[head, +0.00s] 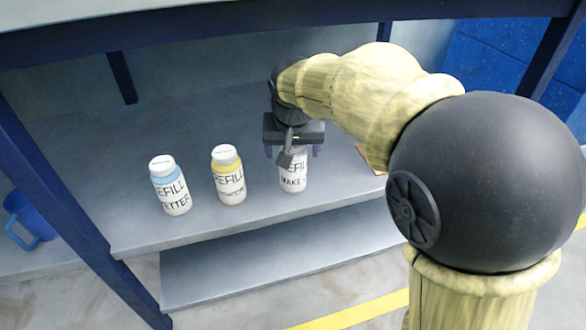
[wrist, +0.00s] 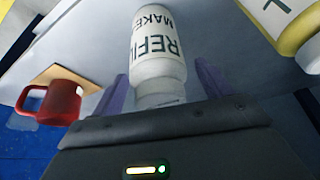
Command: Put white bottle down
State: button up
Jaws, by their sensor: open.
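The white bottle (head: 293,172) stands upright on the grey shelf (head: 254,203), the rightmost of three bottles. Its label reads "REFILL MAKE" in part. My gripper (head: 293,150) is above it and hides its cap in the head view. In the wrist view the white bottle (wrist: 157,50) lies between the two purple fingers (wrist: 168,88), which are open, with gaps at both sides near its neck.
A yellow-banded bottle (head: 229,176) and a blue-banded bottle (head: 170,187) stand to the left on the same shelf. A red mug (wrist: 58,102) sits on a brown board (wrist: 88,82). Blue posts (head: 60,170) frame the rack, and a blue container (head: 27,220) is at far left.

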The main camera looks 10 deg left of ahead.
jog(key=shift+c, duration=0.5)
jog(key=c, duration=1.3)
jog(key=shift+o, duration=0.2)
jog(key=shift+r, duration=0.1)
jog(key=shift+r, duration=0.1)
jog(key=shift+r+p, duration=0.85)
jog(key=shift+p, duration=0.25)
jog(key=shift+p+v, duration=1.1)
jog(key=shift+p, duration=0.15)
jog(key=s+d+p, duration=0.2)
jog(key=s, duration=0.6)
jog(key=s+d+p, duration=0.3)
jog(key=s, duration=0.5)
jog(key=shift+s+f+p, duration=0.2)
jog(key=shift+f+p, duration=0.05)
jog(key=shift+p, duration=0.05)
